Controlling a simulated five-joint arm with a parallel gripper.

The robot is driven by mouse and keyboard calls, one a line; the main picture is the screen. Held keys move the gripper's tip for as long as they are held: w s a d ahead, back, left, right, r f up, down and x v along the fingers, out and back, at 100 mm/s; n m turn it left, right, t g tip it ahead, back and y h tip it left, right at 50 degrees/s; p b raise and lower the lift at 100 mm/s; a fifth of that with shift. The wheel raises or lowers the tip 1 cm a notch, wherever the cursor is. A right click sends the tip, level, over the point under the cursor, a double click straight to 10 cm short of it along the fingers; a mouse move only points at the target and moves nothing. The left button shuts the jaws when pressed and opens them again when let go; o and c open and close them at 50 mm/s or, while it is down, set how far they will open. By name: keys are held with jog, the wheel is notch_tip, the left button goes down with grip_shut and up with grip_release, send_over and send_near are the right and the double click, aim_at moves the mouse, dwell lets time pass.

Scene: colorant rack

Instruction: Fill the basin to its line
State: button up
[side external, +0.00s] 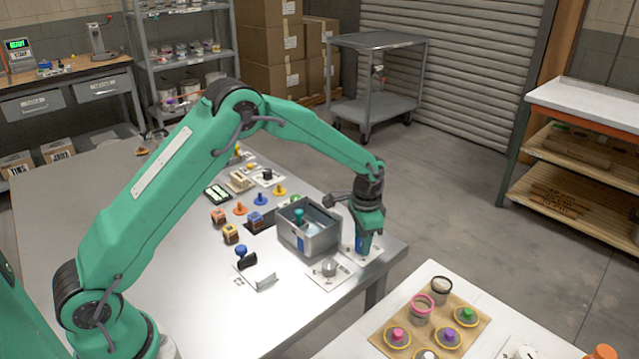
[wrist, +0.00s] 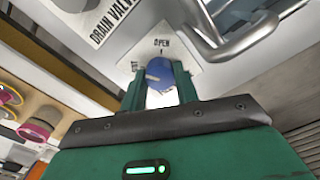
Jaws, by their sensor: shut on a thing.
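The basin (side external: 322,243) is an open grey metal box near the table's far right corner. It has a blue mark on its near wall, and a teal-topped thing stands inside it; I cannot tell the liquid level against a line. My gripper (side external: 364,238) points down just right of the basin. The knob's lower part is hidden between the fingers.
A small plate with a round metal knob (side external: 328,268) lies in front of the basin. A bent metal pipe (wrist: 218,48) passes close right of my fingers. Coloured pegs and blocks (side external: 231,233) stand left of the basin. A second table (side external: 345,340) holds several jars.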

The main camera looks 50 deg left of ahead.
jog(key=shift+n, duration=1.8)
jog(key=o, duration=1)
jog(key=shift+r, duration=0.15)
notch_tip(320, 180, up, 7)
jog(key=shift+r, duration=0.35)
